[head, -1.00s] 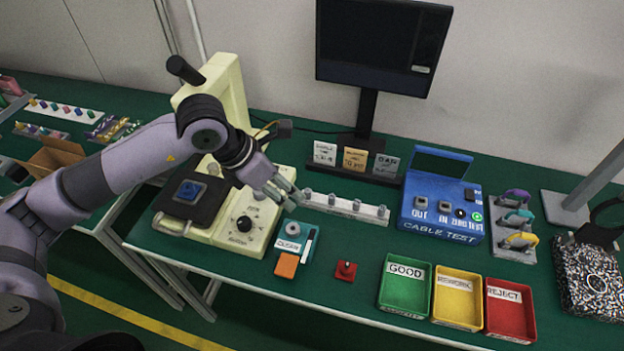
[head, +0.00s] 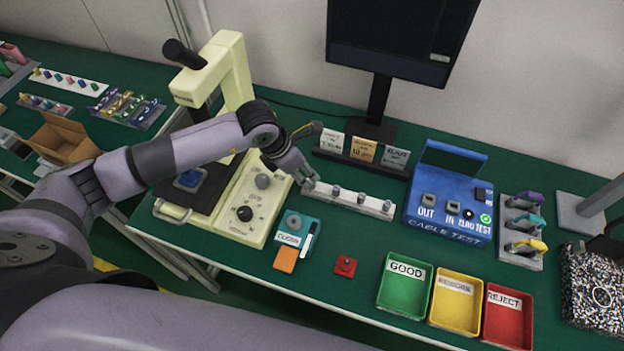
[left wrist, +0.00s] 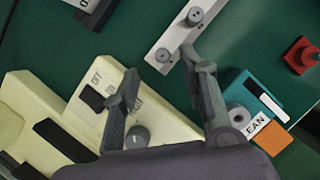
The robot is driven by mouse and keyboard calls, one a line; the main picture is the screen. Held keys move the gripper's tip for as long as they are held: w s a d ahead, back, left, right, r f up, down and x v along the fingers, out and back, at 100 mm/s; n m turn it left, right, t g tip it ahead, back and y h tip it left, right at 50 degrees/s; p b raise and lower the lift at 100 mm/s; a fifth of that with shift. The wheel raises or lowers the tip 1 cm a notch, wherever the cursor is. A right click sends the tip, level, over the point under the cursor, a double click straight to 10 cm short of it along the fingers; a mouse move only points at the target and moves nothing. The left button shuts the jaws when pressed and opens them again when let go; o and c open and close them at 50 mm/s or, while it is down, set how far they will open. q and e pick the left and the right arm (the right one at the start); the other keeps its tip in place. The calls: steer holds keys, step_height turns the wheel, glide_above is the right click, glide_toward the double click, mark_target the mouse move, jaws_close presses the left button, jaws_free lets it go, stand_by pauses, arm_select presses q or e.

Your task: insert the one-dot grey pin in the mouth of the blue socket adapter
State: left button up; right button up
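Several grey pins stand along a pale rail (head: 347,198) in the middle of the bench. The nearest, at the rail's left end (head: 309,186), also shows in the left wrist view (left wrist: 162,56). Dot marks are too small to read. A blue block (head: 189,179), which looks like the socket adapter, sits on the dark plate of the cream press at left; its mouth is not clear. My left gripper (head: 300,173) hangs over the rail's left end. In the left wrist view its fingers (left wrist: 160,66) are spread and empty, the end pin showing beyond them. My right gripper is not in view.
The cream press (head: 236,215) stands left of the rail. A teal CLEAN pad (head: 293,229) and red button (head: 345,265) lie in front. The blue cable tester (head: 446,205) stands right, with green, yellow and red trays (head: 404,287) before it.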

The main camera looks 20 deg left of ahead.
mark_target(311, 181)
arm_select(q)
steer(key=shift+d+f, duration=0.15)
steer(key=shift+f, duration=0.3)
steer(key=p+x, duration=0.2)
steer(key=x, duration=0.2)
steer(key=shift+f, duration=0.25)
steer(key=shift+d+f, duration=0.1)
steer(key=shift+f, duration=0.2)
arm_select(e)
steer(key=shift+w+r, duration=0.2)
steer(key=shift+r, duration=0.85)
arm_select(q)
steer(key=shift+c, duration=0.2)
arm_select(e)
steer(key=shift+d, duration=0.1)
arm_select(q)
jaws_close()
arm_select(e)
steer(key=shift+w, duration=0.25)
